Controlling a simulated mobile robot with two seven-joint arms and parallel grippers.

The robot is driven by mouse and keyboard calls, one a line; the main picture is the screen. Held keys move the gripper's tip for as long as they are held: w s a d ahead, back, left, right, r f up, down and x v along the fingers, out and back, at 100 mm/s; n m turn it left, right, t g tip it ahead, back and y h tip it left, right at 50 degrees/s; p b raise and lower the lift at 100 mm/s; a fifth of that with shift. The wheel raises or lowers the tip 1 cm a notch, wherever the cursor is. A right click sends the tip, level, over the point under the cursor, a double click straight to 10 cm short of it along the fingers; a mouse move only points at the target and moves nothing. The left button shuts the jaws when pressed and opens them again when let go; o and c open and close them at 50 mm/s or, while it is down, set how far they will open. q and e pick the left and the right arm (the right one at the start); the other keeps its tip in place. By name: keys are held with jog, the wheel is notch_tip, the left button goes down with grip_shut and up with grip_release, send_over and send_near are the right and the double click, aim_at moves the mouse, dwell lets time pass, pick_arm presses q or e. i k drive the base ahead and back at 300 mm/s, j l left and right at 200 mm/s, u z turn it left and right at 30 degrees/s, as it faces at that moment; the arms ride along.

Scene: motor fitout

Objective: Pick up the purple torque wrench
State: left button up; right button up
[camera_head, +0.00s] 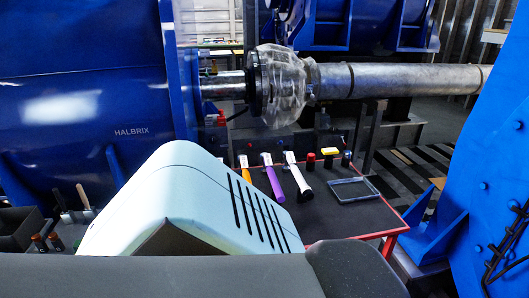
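The purple torque wrench (273,182) lies on the dark top of a red-edged table (335,217) in the middle of the head view. Its silver head points away from me and its purple handle points towards me. It lies between an orange-handled tool (245,170) on its left and a white-and-black-handled tool (298,177) on its right, apart from both. Neither of my grippers shows in this view.
An empty shallow dark tray (354,189) and several small parts, including a yellow one (330,151), share the table. Blue machinery (80,110) stands left and right (495,150). A metal shaft (405,78) crosses behind. A pale slotted body blocks the lower middle.

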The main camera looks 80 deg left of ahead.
aim_at(266, 157)
jog(key=u, duration=2.65)
